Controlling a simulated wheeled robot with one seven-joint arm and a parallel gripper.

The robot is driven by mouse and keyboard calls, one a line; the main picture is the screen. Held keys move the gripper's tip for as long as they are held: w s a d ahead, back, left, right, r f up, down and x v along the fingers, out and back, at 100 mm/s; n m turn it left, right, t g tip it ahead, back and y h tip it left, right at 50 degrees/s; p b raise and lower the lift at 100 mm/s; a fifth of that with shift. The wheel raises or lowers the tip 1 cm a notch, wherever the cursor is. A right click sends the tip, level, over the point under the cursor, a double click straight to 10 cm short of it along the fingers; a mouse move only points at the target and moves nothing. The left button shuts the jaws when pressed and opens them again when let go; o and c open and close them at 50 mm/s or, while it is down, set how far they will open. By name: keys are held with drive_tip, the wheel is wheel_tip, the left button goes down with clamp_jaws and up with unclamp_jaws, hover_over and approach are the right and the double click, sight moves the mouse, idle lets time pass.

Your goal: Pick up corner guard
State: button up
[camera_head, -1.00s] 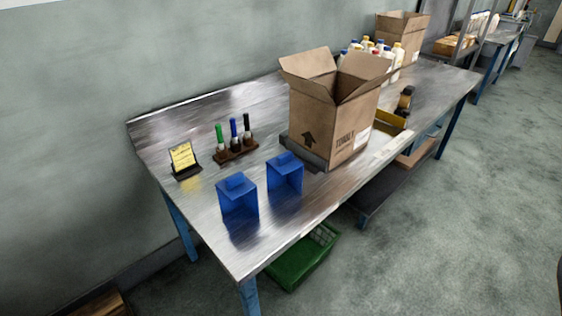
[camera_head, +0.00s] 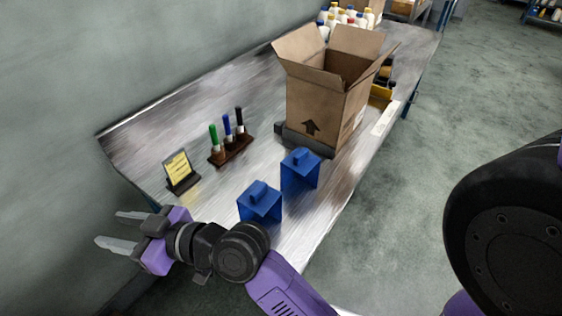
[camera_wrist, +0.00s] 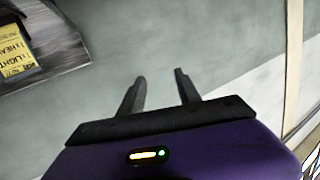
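Two blue corner guards stand on the metal table in the head view. The nearer corner guard (camera_head: 260,203) is close to my arm, and the farther corner guard (camera_head: 300,170) is up and to its right. My gripper (camera_head: 118,230) is at the lower left, off the table's left end, pointing left, away from both guards. Its two fingers are apart with nothing between them. In the wrist view my gripper (camera_wrist: 160,85) also shows its fingers spread against a blurred grey background. No corner guard shows in the wrist view.
The metal table (camera_head: 180,118) also bears a yellow note holder (camera_head: 180,170), a rack of markers (camera_head: 230,148) and an open cardboard box (camera_head: 322,95). Several bottles (camera_head: 348,16) stand behind the box. The note holder also shows in the wrist view (camera_wrist: 18,55).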

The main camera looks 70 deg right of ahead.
drive_tip(key=w+d+r+n+g+y+p, duration=0.2)
drive_tip(key=w+d+r+n+g, duration=0.1)
drive_tip(key=w+d+r+n, duration=0.3)
drive_tip(key=n+g+h+p, duration=0.3)
drive_tip(key=n+g+h, duration=0.3)
drive_tip(key=g, duration=0.7)
hover_over(304, 150)
wheel_tip(304, 150, down, 3)
drive_tip(key=shift+w+d+r+n+y, duration=0.1)
drive_tip(key=shift+w+n+y, duration=0.05)
drive_tip(key=shift+n+y, duration=0.5)
drive_tip(key=f+p, duration=0.1)
drive_tip(key=f, duration=0.6)
drive_tip(key=shift+s+f+p, duration=0.15)
drive_tip(key=shift+s+p, duration=0.05)
drive_tip(key=shift+p, duration=0.15)
clamp_jaws()
